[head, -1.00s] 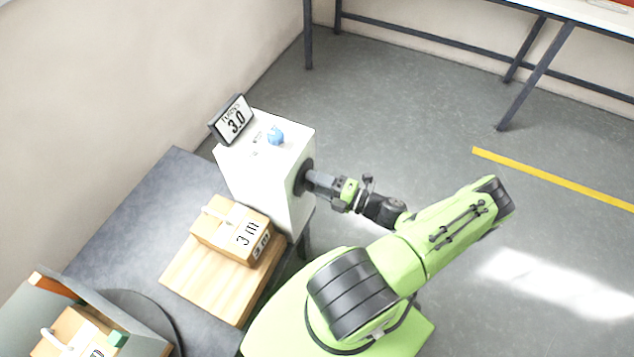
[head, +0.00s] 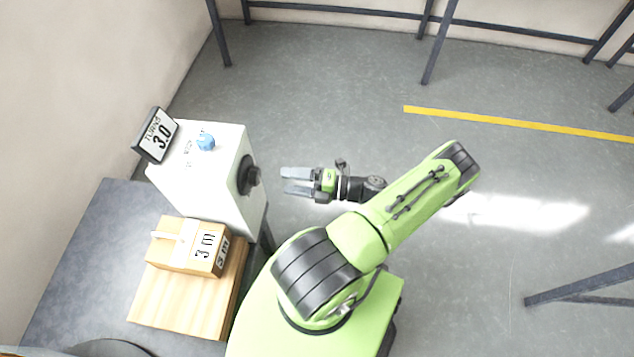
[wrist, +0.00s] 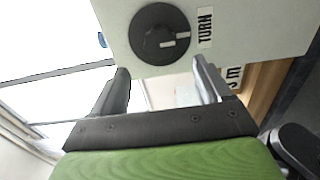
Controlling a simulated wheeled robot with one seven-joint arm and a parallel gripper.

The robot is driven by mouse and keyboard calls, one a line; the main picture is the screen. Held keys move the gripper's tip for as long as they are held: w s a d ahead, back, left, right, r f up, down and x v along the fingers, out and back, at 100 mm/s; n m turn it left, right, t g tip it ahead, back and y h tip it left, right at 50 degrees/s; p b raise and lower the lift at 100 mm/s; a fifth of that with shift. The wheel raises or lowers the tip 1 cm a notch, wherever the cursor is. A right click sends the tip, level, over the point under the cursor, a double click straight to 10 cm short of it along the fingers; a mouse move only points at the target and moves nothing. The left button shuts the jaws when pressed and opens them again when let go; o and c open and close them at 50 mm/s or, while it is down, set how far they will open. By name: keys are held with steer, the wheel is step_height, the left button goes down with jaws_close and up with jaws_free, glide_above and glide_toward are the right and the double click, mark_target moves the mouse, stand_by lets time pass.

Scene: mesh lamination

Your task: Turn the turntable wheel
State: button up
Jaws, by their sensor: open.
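The wheel is a black round knob (head: 249,176) on the right side face of a white box (head: 222,200). The wrist view shows this knob (wrist: 160,33) with a light bar across it and the label TURN beside it. My gripper (head: 285,180) is open and empty, to the right of the knob and apart from it, with its fingers pointing at that side face. In the wrist view the knob shows ahead, beyond the two fingertips (wrist: 161,68). A tilted display (head: 157,136) on the box reads TURNS 3.0.
A light blue knob (head: 206,142) sits on top of the box. The floor right of the box is open, with a yellow line (head: 510,122).

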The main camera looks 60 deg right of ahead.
steer(key=v, duration=0.7)
stand_by(0.3)
steer(key=w+a+r+n+g+p, duration=0.1)
steer(key=w+a+r+n+g, duration=0.35)
steer(key=r+n, duration=0.4)
steer(key=w+a+r+n+g+h+p, duration=0.1)
steer(key=w+a+r+n+g, duration=0.35)
steer(key=n, duration=0.65)
steer(key=w+a+r+n+g+p, duration=0.1)
steer(key=w+a+r+n+g, duration=0.2)
steer(key=r+n+g, duration=0.55)
steer(key=s+a+r+n+t+h, duration=0.2)
steer(key=a+r+n, duration=0.4)
steer(key=n, duration=0.5)
steer(key=s+a+r+n+t+h+p, duration=0.1)
steer(key=s+a+r+n+t+h, duration=0.2)
steer(key=s+a+r+n, duration=0.3)
steer(key=a+r+n+t, duration=0.1)
steer(key=n, duration=0.4)
